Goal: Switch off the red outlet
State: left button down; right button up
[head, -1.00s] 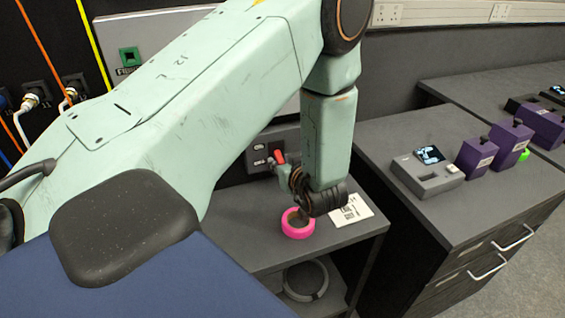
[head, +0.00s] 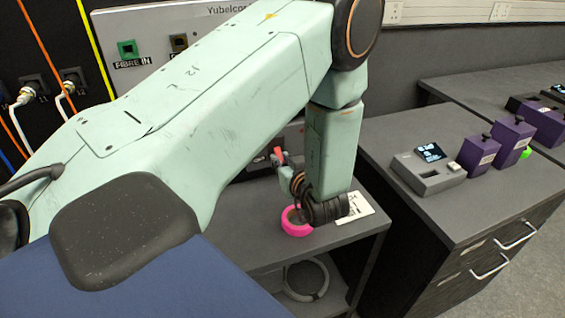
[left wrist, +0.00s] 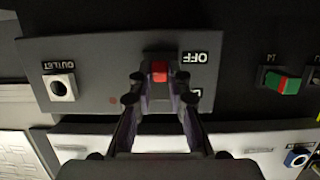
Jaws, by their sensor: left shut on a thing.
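In the left wrist view, a grey panel (left wrist: 85,75) carries an OUTLET label, a white square socket (left wrist: 60,88) and a red switch handle (left wrist: 159,72). An OFF label (left wrist: 195,57) is right of the handle, with another, partly hidden label below it. My left gripper (left wrist: 157,82) is shut on the red handle, its two fingers converging there. In the head view, my left gripper (head: 281,166) is at the red handle (head: 279,152) behind the shelf; my arm hides much of the panel. My right gripper is not in view.
A pink ring (head: 297,229) and a white label card (head: 355,207) are on the shelf below my wrist. A green-and-red switch (left wrist: 283,83) is right of the panel. A grey device (head: 428,172) and purple boxes (head: 479,155) stand on the right bench.

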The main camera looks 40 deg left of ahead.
pick_arm(q)
jog(key=c, duration=1.3)
grip_release()
jog(key=shift+a, duration=0.1)
jog(key=shift+v, duration=3.8)
jog(key=shift+f, duration=0.1)
